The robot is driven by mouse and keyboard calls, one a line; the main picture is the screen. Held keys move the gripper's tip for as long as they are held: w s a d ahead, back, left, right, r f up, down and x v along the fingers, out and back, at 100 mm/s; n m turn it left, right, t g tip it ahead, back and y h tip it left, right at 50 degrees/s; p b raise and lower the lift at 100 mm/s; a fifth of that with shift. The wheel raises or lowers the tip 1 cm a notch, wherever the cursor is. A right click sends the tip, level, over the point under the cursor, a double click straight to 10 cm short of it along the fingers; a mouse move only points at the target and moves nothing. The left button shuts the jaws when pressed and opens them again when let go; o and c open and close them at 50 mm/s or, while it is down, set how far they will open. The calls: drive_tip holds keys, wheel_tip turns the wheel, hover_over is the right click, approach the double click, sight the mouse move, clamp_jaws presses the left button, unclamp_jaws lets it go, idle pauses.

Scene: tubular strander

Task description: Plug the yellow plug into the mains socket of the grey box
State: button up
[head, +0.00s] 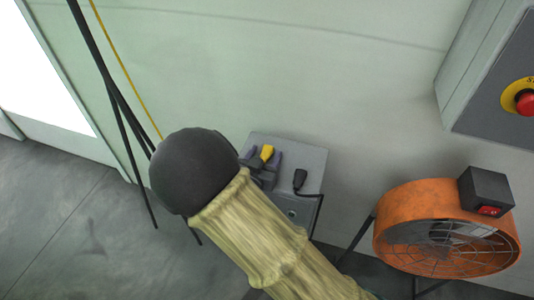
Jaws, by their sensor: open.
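The grey box (310,160) stands against the wall at the middle of the head view. The yellow plug (267,152) shows at the left of its top. My gripper (263,158) is open, partly hidden by my arm; its grey-purple fingers appear to lie on either side of the yellow plug. I cannot tell whether they touch it, or whether the plug rests on the box. A small round fitting (291,213) shows on the box's front face. I cannot make out which part is the mains socket.
A black plug (300,181) with a black cable is on the box's top, right of the yellow plug. An orange fan (400,212) stands to the right. A wall cabinet with a red button (525,102) hangs above it. Dark poles (115,90) lean at the left.

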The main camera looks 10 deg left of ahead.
sight(264, 155)
idle(0.3)
drive_tip(key=c, duration=1.1)
drive_tip(key=shift+o, duration=0.2)
wheel_tip(264, 155, up, 10)
drive_tip(key=p, duration=0.2)
drive_tip(key=shift+p, duration=0.3)
